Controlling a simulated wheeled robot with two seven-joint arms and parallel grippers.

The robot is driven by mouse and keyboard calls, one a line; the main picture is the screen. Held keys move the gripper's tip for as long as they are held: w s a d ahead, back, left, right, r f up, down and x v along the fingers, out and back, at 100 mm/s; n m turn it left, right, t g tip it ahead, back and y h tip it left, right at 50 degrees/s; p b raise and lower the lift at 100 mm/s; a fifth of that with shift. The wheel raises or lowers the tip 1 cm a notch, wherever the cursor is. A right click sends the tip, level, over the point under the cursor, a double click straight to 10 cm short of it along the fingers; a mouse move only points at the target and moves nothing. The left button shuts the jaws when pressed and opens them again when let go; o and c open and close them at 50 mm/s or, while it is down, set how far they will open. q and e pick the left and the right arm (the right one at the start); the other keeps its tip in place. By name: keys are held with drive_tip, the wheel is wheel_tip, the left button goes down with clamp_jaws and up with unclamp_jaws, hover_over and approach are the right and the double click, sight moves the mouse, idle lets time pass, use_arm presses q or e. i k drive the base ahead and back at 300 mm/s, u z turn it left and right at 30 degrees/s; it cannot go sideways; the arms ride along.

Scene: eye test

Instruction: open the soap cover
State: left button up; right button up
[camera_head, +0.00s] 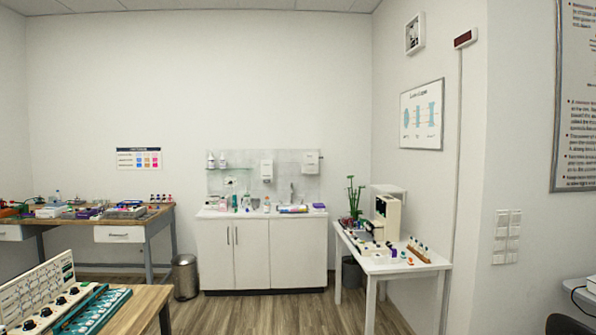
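Two white wall-mounted dispensers hang on the pale backsplash at the far wall, a left one (266,169) and a right one (310,163). I cannot tell which of them is the soap one, and no separate soap cover can be made out at this distance. They hang above the white counter (210,214), near the sink faucet (291,193). Neither of my grippers is in view.
White cabinets (262,256) stand under the counter. A cluttered workbench (160,218) is on the left, with a metal bin (185,278) beside it. A white table (392,264) stands on the right. A nearer wooden table (142,306) is lower left. The middle floor (270,313) is clear.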

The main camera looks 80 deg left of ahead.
sight(266, 165)
drive_tip(key=z, duration=0.05)
drive_tip(key=k, duration=0.3)
drive_tip(key=u, duration=2.1)
drive_tip(key=i, duration=2)
drive_tip(key=u, duration=1.1)
drive_tip(key=i, duration=3.95)
drive_tip(key=z, duration=0.25)
